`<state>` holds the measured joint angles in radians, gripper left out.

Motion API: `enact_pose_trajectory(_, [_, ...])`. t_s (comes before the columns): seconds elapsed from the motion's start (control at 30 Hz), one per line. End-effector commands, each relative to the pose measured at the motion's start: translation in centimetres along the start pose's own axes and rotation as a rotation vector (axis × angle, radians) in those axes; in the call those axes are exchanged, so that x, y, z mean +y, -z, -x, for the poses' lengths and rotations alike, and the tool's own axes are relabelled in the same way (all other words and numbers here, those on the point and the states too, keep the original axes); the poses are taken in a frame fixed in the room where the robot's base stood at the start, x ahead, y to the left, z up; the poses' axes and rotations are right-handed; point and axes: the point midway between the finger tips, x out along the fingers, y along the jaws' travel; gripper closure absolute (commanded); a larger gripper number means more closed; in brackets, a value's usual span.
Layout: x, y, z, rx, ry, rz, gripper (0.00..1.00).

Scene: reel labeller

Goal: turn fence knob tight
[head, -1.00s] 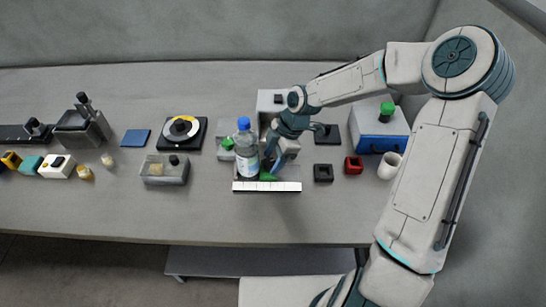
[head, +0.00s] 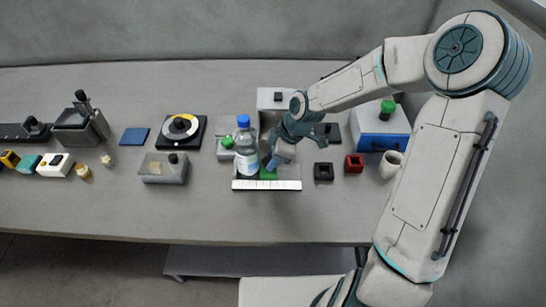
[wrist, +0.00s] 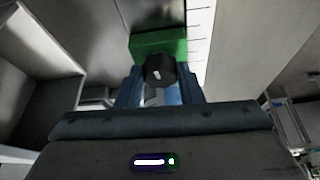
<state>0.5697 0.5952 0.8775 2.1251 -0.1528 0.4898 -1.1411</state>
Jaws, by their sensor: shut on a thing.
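The green fence (head: 268,174) sits beside the white ruled strip (head: 267,185), right of the water bottle; it also shows as a green block in the wrist view (wrist: 158,42). The black fence knob (wrist: 158,70) stands on the near side of the green block in the wrist view and carries a small white mark. My gripper (wrist: 160,88) is shut on the knob, one blue finger on each side. In the head view my gripper (head: 270,164) reaches down to the fence and hides the knob. How tight the knob is cannot be seen.
The blue-capped water bottle (head: 246,150) stands close left of my gripper. A grey housing (head: 270,98) rises behind. A black square block (head: 323,172), a red block (head: 354,164) and a white cup (head: 390,165) are to the right. The table front is clear.

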Motion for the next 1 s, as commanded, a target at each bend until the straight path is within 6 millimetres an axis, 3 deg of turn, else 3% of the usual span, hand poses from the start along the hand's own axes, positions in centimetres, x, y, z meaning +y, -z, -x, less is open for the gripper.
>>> enact_pose_trajectory(0.6, [-0.59,0.2,-0.37,0.001,-0.221,-0.515,0.89])
enact_pose_trajectory(1.0, [-0.78,0.41,-0.29,0.003,-0.297,-0.706,0.89])
